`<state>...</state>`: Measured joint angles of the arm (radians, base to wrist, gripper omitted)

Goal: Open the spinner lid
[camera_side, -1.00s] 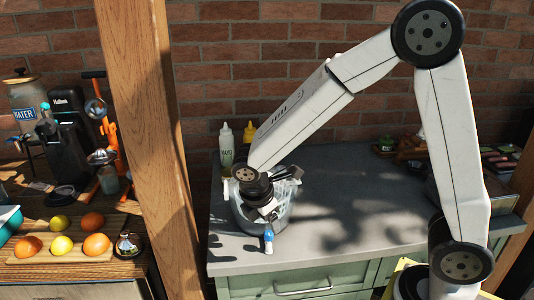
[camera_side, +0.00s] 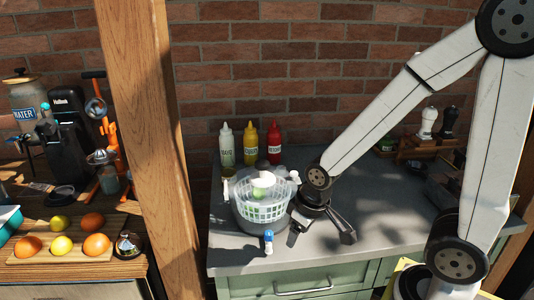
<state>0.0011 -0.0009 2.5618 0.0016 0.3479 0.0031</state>
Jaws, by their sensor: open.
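The salad spinner (camera_side: 262,212) stands on the grey counter, a grey bowl with a pale slotted basket showing in it. Its clear lid (camera_side: 282,186), with a pale knob (camera_side: 263,180), shows at the top. I cannot tell whether the lid is seated or loose. My gripper (camera_side: 322,226) is open and empty, low over the counter just right of the spinner. One finger is close to the bowl's right side; I cannot tell if it touches.
A wooden caddy (camera_side: 425,148) with shakers is at the back right. A wooden post (camera_side: 150,150) rises on the left. The counter's right-middle is clear.

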